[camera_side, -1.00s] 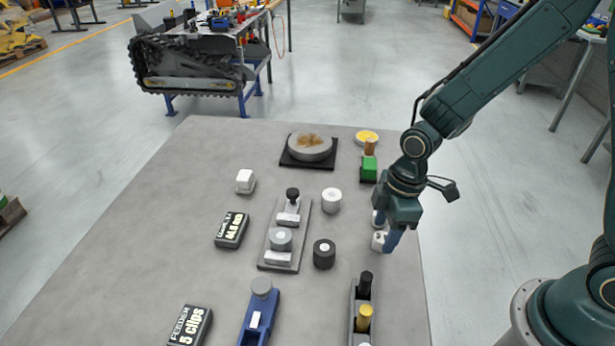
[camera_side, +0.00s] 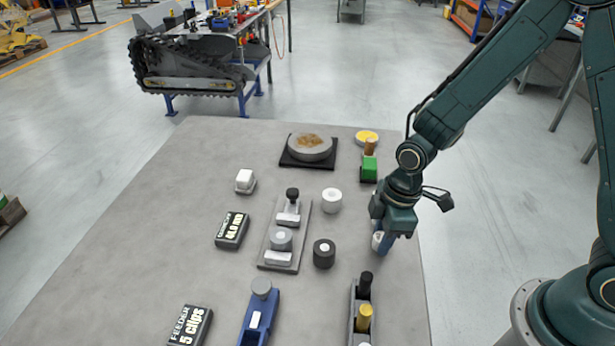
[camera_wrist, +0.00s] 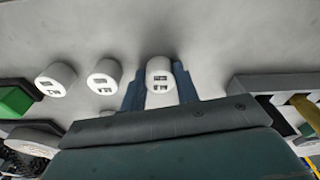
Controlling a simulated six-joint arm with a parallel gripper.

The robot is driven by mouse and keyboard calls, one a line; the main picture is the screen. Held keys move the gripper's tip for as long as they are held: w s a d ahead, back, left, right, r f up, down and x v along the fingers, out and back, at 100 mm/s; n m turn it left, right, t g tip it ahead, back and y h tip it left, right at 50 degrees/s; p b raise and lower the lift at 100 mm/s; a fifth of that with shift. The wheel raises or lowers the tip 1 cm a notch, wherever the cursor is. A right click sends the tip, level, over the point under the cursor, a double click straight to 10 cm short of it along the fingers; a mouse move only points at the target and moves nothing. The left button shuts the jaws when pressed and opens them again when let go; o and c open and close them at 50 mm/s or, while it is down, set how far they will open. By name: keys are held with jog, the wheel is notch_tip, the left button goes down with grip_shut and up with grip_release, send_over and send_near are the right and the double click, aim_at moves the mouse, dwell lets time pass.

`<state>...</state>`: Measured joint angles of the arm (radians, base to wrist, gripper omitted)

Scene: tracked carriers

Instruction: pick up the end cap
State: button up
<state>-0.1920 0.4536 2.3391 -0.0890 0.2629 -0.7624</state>
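A white round end cap (camera_wrist: 160,76) with dark slot marks on its face sits between the two blue fingers of my gripper (camera_wrist: 160,92) in the wrist view. The fingers are on both sides of it, close to its wall. I cannot tell whether they press on it. In the side view, my gripper (camera_side: 382,243) is low over the right edge of the table, and a small part of a white piece (camera_side: 376,240) shows beside a finger. Two similar white caps, one nearer (camera_wrist: 104,77) and one farther left (camera_wrist: 56,80), stand apart in the wrist view.
A dark holder with black and yellow pegs (camera_side: 365,317) stands in front of my gripper. A black cylinder (camera_side: 324,254) and a white cylinder (camera_side: 331,200) stand to its left. A green block (camera_side: 368,168) is behind. The table's left part (camera_side: 150,230) is mostly clear.

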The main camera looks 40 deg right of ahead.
jog(key=c, duration=0.4)
jog(key=shift+r, duration=0.1)
notch_tip(320, 180, up, 20)
dwell(0.8)
dwell(0.4)
